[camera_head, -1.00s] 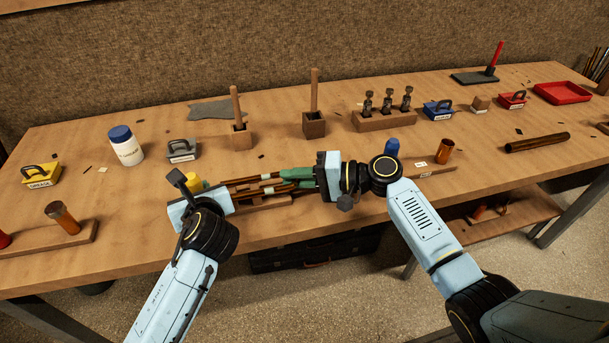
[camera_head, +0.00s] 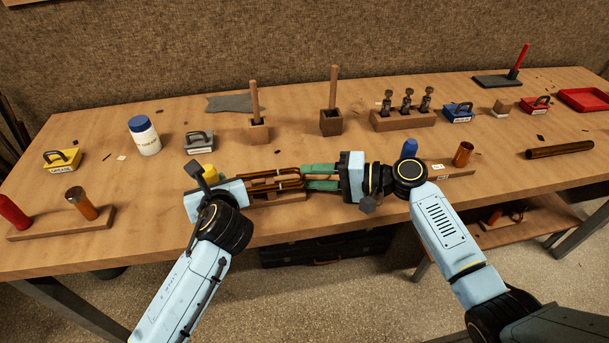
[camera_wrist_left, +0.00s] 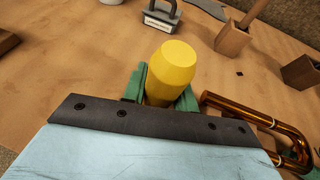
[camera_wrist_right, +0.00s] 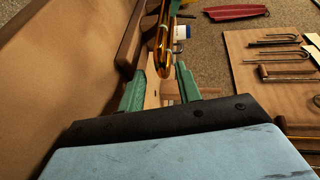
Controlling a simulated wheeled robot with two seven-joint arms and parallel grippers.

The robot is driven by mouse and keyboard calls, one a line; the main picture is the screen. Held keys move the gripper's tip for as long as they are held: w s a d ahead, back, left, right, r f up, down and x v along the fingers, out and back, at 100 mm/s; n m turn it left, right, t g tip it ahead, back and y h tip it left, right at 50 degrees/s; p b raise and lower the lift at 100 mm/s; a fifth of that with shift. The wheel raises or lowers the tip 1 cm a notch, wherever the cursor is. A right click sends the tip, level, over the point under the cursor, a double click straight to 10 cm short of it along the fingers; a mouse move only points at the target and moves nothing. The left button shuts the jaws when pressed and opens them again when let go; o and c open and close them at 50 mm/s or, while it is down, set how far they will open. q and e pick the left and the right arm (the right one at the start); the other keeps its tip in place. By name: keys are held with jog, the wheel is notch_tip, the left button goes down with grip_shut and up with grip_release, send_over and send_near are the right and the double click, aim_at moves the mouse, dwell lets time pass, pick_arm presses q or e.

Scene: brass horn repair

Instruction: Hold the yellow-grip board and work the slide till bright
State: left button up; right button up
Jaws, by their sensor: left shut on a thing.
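My left gripper (camera_head: 212,180) is shut on the yellow grip (camera_wrist_left: 171,75), which stands up between its green fingers at the left end of the slide board (camera_head: 280,196). The yellow top also shows in the head view (camera_head: 209,171). The brass slide (camera_head: 272,178) lies along the board, its tubes running left to right. My right gripper (camera_head: 321,177) is at the slide's right end, fingers pointing left and spread apart. In the right wrist view the slide (camera_wrist_right: 163,45) shows ahead of and between the fingers, with gaps beside it. The left part of the board is hidden by my left gripper.
Behind stand a grey-handled block (camera_head: 199,142), a white bottle (camera_head: 145,138) and wooden holders with upright sticks (camera_head: 331,121). A blue-topped item (camera_head: 409,148) stands close behind my right wrist. A yellow handled block (camera_head: 62,160) is far left. The bench's front left is partly clear.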

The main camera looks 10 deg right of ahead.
jog(key=v, duration=0.9)
jog(key=shift+d, duration=0.1)
dwell(0.5)
jog(key=shift+v, duration=1.2)
jog(key=x, duration=1.2)
jog(key=shift+r, duration=0.1)
grip_shut()
